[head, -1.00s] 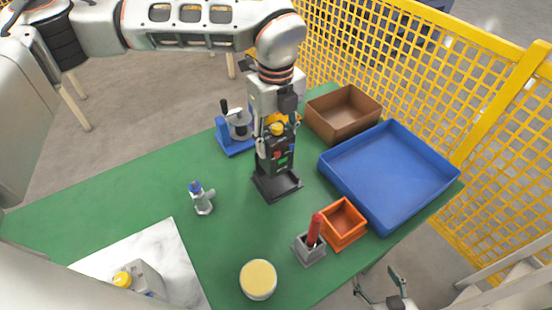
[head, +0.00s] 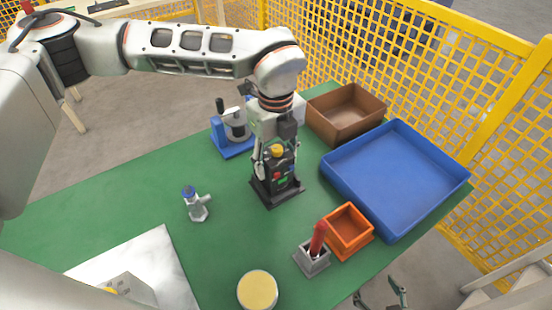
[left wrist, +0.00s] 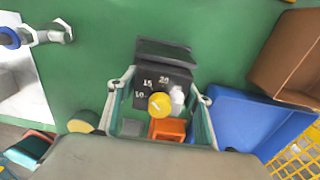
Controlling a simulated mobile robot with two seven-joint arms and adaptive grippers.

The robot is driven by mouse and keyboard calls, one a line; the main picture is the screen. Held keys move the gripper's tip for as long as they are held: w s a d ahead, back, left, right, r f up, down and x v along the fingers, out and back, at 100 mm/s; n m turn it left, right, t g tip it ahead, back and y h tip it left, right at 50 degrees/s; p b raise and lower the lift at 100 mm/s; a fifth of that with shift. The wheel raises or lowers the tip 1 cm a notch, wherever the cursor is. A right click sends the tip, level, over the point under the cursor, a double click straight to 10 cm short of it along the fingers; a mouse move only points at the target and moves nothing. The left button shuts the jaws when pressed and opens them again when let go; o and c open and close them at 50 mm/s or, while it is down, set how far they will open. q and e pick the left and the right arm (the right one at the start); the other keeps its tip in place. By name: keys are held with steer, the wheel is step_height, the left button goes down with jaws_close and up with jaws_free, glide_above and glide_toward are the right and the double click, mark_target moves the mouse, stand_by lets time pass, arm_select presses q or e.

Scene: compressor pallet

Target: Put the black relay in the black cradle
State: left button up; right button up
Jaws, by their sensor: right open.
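The black relay (head: 278,172), with a yellow knob on top and red and green marks on its front, stands upright in the black cradle (head: 266,196) on the green table. Whether it is fully seated, I cannot tell. My left gripper (head: 277,160) comes down from above, its fingers on both sides of the relay and shut on it. In the left wrist view the relay's dial face (left wrist: 158,88) lies between the fingertips, and part of the cradle (left wrist: 163,48) shows beyond. My right gripper (head: 383,297) is open and empty, low beyond the table's front edge.
A blue tray (head: 392,226), a brown bin (head: 345,137) and an orange bin (head: 360,250) stand to the right. A grey holder with a red item (head: 312,260), a yellow-topped round part (head: 257,290), a blue-capped fitting (head: 196,205) and a blue press (head: 233,147) surround the cradle.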

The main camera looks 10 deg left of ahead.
arm_select(q)
steer(key=shift+o, duration=0.5)
step_height(320, 180, up, 12)
steer(key=shift+r, duration=0.25)
steer(key=shift+s+f, duration=0.1)
stand_by(0.5)
